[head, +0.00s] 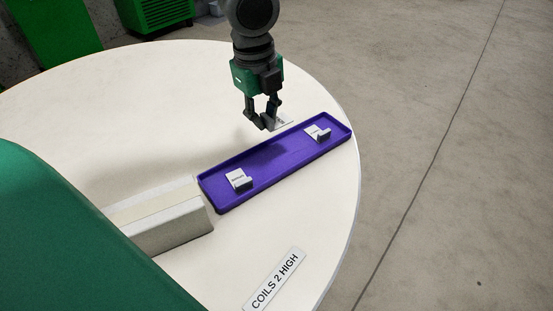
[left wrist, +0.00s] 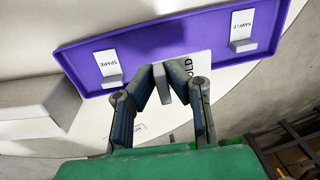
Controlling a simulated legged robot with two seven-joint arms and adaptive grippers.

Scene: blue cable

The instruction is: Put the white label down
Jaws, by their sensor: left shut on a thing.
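My left gripper (head: 268,124) is shut on a white label (head: 284,122) beside the far long edge of the purple tray. In the left wrist view, the fingers (left wrist: 167,80) grip the label's grey tab, and the label (left wrist: 197,68) shows the letters "OLD", the rest being hidden. The label overlaps the tray's edge in that view; I cannot tell its exact height above the table. The purple tray (head: 275,166) holds two other white labels on grey stands, SPARE (left wrist: 104,62) at one end and SAMPLE (left wrist: 242,28) at the other. My right gripper is not in view.
The round white table (head: 120,85) is clear to the left of the gripper. A pale block (head: 172,232) stands at the tray's left end. A sign reading "COILS 2 HIGH" (head: 275,281) lies near the front. The table edge runs close to the tray's right end.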

